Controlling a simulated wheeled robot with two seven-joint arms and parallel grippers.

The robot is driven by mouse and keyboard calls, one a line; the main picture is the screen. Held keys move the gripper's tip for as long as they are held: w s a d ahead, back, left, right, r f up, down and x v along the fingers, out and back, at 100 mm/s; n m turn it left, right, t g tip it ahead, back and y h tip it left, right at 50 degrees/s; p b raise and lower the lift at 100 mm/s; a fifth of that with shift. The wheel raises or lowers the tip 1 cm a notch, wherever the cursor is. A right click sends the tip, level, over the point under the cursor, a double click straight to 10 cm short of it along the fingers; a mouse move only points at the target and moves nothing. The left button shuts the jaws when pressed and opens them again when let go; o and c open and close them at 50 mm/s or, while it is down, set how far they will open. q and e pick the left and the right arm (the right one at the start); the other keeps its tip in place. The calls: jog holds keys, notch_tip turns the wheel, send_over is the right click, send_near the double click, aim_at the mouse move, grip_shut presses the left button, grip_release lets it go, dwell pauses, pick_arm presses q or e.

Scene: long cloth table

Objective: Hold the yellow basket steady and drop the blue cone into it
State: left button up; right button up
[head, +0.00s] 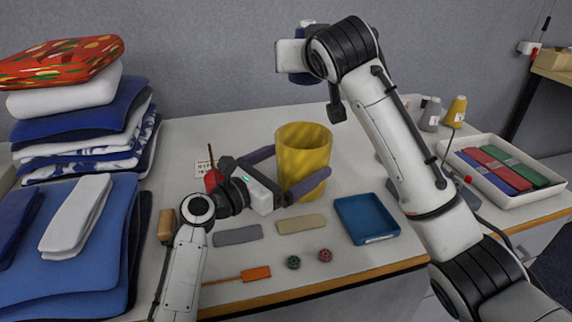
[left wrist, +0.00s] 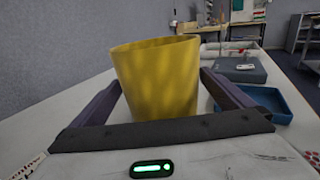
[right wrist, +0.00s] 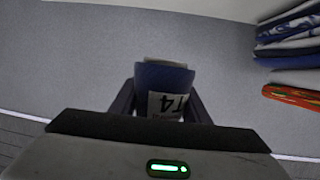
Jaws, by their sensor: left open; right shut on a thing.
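The yellow basket (head: 303,157) stands upright on the table, its mouth facing up. It fills the middle of the left wrist view (left wrist: 158,80). My left gripper (head: 298,172) is open, with one finger on each side of the basket; I cannot tell whether they touch it. My right gripper (head: 296,62) is raised high above and behind the basket, near the wall. It is shut on the blue cone (right wrist: 160,78), which has a white label marked T4. In the head view the cone is mostly hidden by the gripper.
A blue tray (head: 366,219) sits right of the basket. Folded cloths (head: 75,190) are stacked at the left. Grey and yellow cones (head: 455,111) and a white box (head: 515,195) of coloured bundles stand at the right. Small blocks, two balls and an orange-ended tool (head: 256,273) lie in front.

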pick_arm(q)
jog(key=shift+w+d, duration=0.15)
jog(key=shift+c, duration=0.4)
jog(key=c, duration=0.7)
jog(key=shift+c, duration=0.3)
pick_arm(e)
notch_tip(320, 180, down, 13)
dwell(0.5)
jog(key=o, duration=1.3)
jog(key=shift+c, duration=0.2)
jog(key=v, duration=1.2)
